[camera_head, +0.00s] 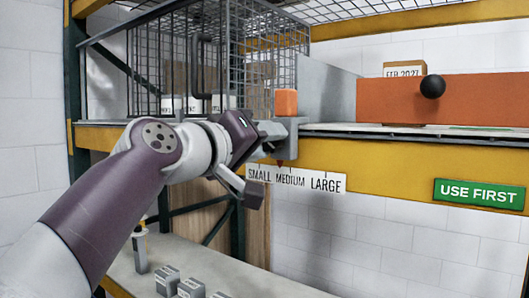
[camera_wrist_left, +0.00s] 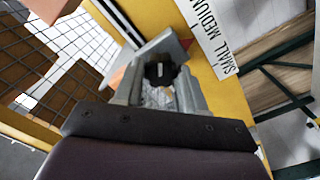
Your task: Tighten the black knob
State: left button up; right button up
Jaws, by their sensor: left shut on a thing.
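The black knob (camera_wrist_left: 160,70) is a dark lobed piece between the two grey fingertips of my left gripper (camera_wrist_left: 159,76) in the left wrist view. My left gripper is shut on it. In the head view my left gripper (camera_head: 272,131) reaches the grey bracket (camera_head: 294,124) on the yellow beam, and the knob is hidden there. A red pointer (camera_head: 280,163) under the bracket is by the label strip (camera_head: 297,180) reading SMALL, MEDIUM, LARGE, left of the word MEDIUM's middle. My right gripper is not in view.
An orange block (camera_head: 286,102) sits above the bracket, beside a grey upright plate (camera_head: 325,90). A wire cage (camera_head: 200,60) stands behind my arm. A black ball (camera_head: 432,87) is on the orange panel (camera_head: 480,98) at right. Small grey blocks (camera_head: 190,287) lie on the lower bench.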

pick_arm(q)
jog(key=shift+f+m+b, duration=0.25)
jog(key=shift+m+b, duration=0.3)
jog(key=shift+m, duration=1.15)
jog(key=shift+w, duration=0.1)
jog(key=o, duration=1)
jog(key=shift+o, duration=0.2)
jog(key=shift+a+r, duration=0.1)
jog(key=shift+r, duration=0.05)
jog(key=b+v, duration=0.2)
jog(key=v, duration=1.1)
jog(key=shift+b, duration=0.35)
